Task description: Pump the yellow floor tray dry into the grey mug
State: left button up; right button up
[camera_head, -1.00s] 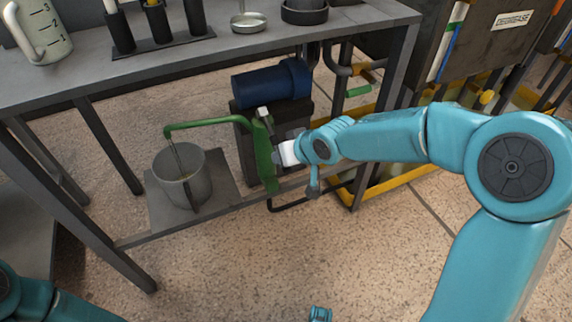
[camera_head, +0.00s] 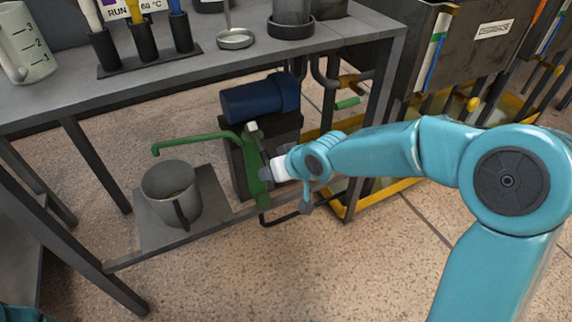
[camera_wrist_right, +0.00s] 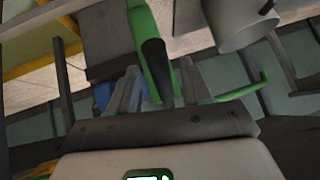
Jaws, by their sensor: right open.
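The grey mug (camera_head: 158,209) stands upright on the low shelf under the bench, and shows in the wrist view (camera_wrist_right: 232,30). The green hand pump (camera_head: 252,170) stands right of it, its spout (camera_head: 185,142) ending above the mug; no liquid stream shows. The yellow floor tray (camera_head: 378,195) lies on the floor to the right, partly hidden behind my right arm; its contents are unclear. My right gripper (camera_head: 268,164) is open at the pump. In the wrist view, the pump's black handle (camera_wrist_right: 155,62) is between the open fingers (camera_wrist_right: 160,90). My left gripper is out of view.
A blue motor (camera_head: 262,98) sits on a dark block behind the pump. A black hose (camera_head: 288,218) runs from the pump's foot toward the tray. The bench (camera_head: 75,98) and its legs stand close around. The floor in front is clear.

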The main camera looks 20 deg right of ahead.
pick_arm(q)
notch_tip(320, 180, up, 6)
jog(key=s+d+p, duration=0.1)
jog(key=p, duration=0.5)
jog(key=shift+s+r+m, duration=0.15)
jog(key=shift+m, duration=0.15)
pick_arm(e)
jog(key=v, duration=1.6)
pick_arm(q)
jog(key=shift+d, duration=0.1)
